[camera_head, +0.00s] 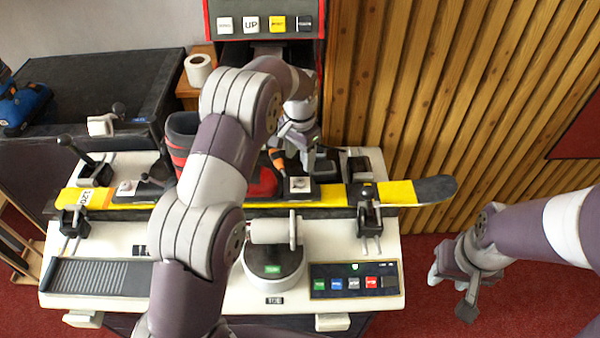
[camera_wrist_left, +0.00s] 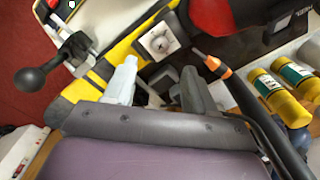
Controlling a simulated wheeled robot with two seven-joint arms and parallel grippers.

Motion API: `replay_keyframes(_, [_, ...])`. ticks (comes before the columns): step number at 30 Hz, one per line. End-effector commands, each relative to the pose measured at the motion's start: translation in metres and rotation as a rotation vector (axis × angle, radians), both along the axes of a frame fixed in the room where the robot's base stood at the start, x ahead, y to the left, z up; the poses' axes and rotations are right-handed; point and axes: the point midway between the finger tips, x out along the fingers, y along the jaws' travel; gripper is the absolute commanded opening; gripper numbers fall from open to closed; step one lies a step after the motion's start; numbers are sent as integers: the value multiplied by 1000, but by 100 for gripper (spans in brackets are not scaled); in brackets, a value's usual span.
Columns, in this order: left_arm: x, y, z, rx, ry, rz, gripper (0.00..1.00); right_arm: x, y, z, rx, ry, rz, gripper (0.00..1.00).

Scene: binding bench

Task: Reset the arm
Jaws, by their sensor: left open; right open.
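My left arm reaches up the middle of the head view, and its gripper (camera_head: 308,158) hangs over the far side of the bench, near the yellow ski (camera_head: 398,192). In the left wrist view its two fingers (camera_wrist_left: 160,90) are apart with nothing between them. Past them lie the yellow ski (camera_wrist_left: 122,50) and a square light plate with a screw (camera_wrist_left: 158,40). My right gripper (camera_head: 462,284) is open and empty, out to the right of the bench above the red floor. A red and black boot (camera_head: 262,182) stands on the ski, partly hidden by my left arm.
The white bench (camera_head: 110,240) carries clamps, a round turntable (camera_head: 274,268) and a button panel (camera_head: 354,280). An orange-tipped tool (camera_wrist_left: 212,62) and yellow bottles (camera_wrist_left: 270,88) lie near the left gripper. A slatted wood wall (camera_head: 400,90) stands behind. Red floor at right is free.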

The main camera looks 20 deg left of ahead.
Motion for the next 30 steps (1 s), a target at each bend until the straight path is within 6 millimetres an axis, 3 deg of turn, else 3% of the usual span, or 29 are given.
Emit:
replay_keyframes(2, [0, 0, 27, -1, -1, 0, 56, 1, 0, 20, 0, -4, 0, 43])
replay_keyframes(5, [-1, 0, 38, 0, 1, 0, 56, 1, 0, 32, 0, -4, 0, 43])
replay_keyframes(21, [-1, 0, 38, 0, 1, 1, 56, 1, 0, 31, 0, -3, 0, 43])
replay_keyframes(24, [3, 0, 33, -3, -31, 75, 56, 1, 0, 31, 0, -3, 0, 43])
replay_keyframes(26, [-16, 1, 15, -3, -11, 143, 56, 1, 0, 31, 0, -3, 0, 43])
replay_keyframes(29, [-64, 5, 7, -5, -9, 273, 56, 1, 0, 23, 0, -3, 0, 43])
replay_keyframes(30, [-88, 7, 8, -6, -13, 326, 56, 1, 0, 19, 0, -3, 0, 43])
